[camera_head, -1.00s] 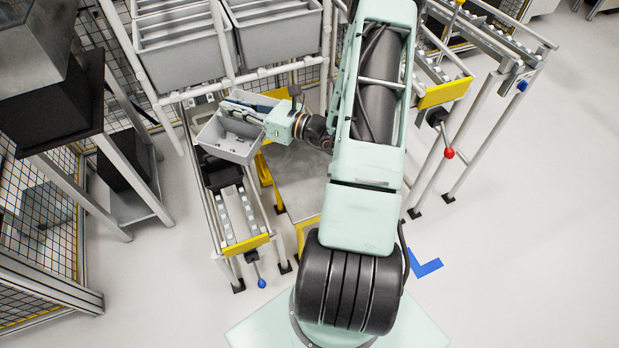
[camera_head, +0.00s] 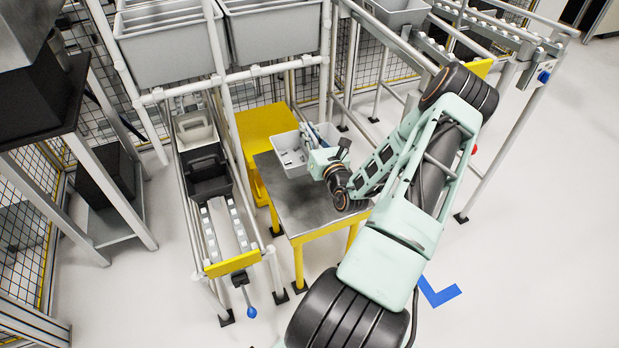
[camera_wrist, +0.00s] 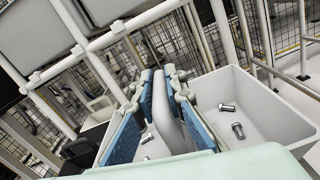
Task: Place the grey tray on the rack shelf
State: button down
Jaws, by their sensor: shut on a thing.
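The grey tray (camera_head: 291,157) hangs at the end of my arm in the head view, over the far part of a metal-topped table. My gripper (camera_head: 321,139) is shut on it. In the wrist view the blue-padded fingers of my gripper (camera_wrist: 160,105) close on the upright middle part of the tray (camera_wrist: 277,103). Bolts (camera_wrist: 237,130) lie loose inside the tray. The white pipe rack (camera_head: 228,70) stands behind and to the left, with large grey bins on its upper level. I cannot tell whether the tray touches the table.
The metal-topped table (camera_head: 312,204) has yellow legs. A yellow block (camera_head: 268,131) stands behind it. A roller lane at the left holds a black tray (camera_head: 208,176) and a pale tray (camera_head: 194,130). Another grey bin (camera_head: 396,14) sits at the top right. Mesh fencing lies behind.

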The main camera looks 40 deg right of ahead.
notch_tip(320, 180, down, 9)
jog(key=b, duration=0.2)
jog(key=shift+f+b, duration=0.2)
jog(key=shift+b, duration=0.1)
jog(key=c, duration=2.4)
grip_release()
jog(key=shift+f, duration=0.1)
jog(key=o, duration=0.4)
jog(key=shift+o, duration=0.2)
jog(key=shift+s, duration=0.15)
jog(key=p+v, duration=0.2)
jog(key=v, duration=0.9)
jog(key=shift+s, duration=0.4)
